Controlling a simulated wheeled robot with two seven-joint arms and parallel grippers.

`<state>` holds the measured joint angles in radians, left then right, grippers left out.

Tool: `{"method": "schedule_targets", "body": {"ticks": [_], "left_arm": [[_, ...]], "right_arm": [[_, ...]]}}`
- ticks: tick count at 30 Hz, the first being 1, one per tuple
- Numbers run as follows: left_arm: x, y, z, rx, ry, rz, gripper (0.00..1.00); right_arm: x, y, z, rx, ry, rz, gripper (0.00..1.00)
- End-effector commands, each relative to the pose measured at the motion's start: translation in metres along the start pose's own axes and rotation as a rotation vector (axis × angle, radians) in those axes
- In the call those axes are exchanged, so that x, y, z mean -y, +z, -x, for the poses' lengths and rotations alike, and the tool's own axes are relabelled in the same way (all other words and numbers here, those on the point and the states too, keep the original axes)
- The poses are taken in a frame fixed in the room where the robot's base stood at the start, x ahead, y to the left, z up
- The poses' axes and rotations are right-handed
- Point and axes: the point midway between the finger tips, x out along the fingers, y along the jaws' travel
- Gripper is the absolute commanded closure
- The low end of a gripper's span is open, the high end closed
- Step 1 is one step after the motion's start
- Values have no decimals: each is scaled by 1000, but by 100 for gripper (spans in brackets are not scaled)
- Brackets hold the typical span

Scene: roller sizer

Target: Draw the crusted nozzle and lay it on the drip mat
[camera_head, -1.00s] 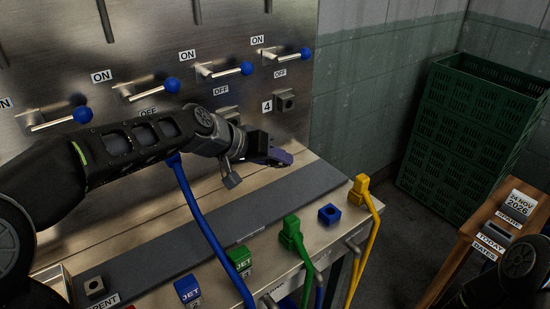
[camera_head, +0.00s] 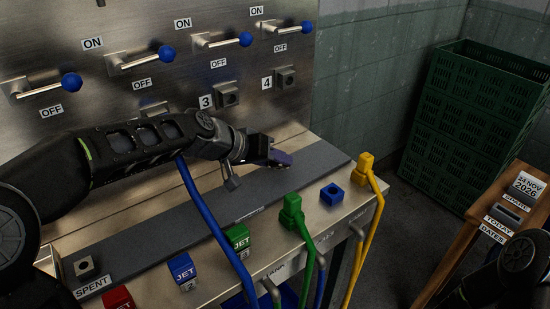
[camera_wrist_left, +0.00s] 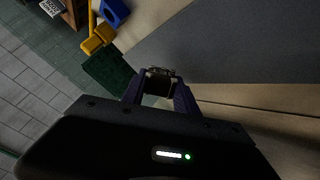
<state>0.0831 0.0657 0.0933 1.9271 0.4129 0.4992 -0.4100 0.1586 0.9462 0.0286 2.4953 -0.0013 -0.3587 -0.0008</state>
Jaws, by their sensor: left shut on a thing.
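My left gripper (camera_head: 279,159) is over the right part of the dark grey strip (camera_head: 200,226), which looks like the drip mat, on the ledge below the steel panel. The left wrist view shows its two purple fingers (camera_wrist_left: 160,92) shut on a small dark block (camera_wrist_left: 158,84) with a rough, pale edge, likely the crusted nozzle. The fingers hide most of it in the head view. I cannot tell whether it touches the strip. Dark holed blocks sit on the panel beside labels 3 (camera_head: 229,95) and 4 (camera_head: 286,77).
Blue-knobbed levers (camera_head: 165,53) line the panel. Along the ledge's front are a holed dark block (camera_head: 84,267) by SPENT, coloured JET blocks (camera_head: 183,268), green (camera_head: 292,212) and yellow (camera_head: 365,164) hose plugs, and a blue socket (camera_head: 332,194). A blue hose (camera_head: 205,211) crosses the strip.

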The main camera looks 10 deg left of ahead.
Motion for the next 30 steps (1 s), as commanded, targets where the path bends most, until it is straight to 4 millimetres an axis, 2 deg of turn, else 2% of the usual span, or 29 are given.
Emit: {"method": "schedule_targets", "body": {"ticks": [7,8,17,26,30], "left_arm": [[0,0,0,0,0,0,100],[0,0,0,0,0,1,64],[0,0,0,0,0,1,39],[0,0,2,-1,0,1,39],[0,0,12,-2,0,1,39]], "right_arm": [[0,0,0,0,0,0,100],[0,0,0,0,0,0,100],[0,0,0,0,0,0,100],[0,0,0,0,0,0,100],[0,0,-1,0,0,0,100]]}}
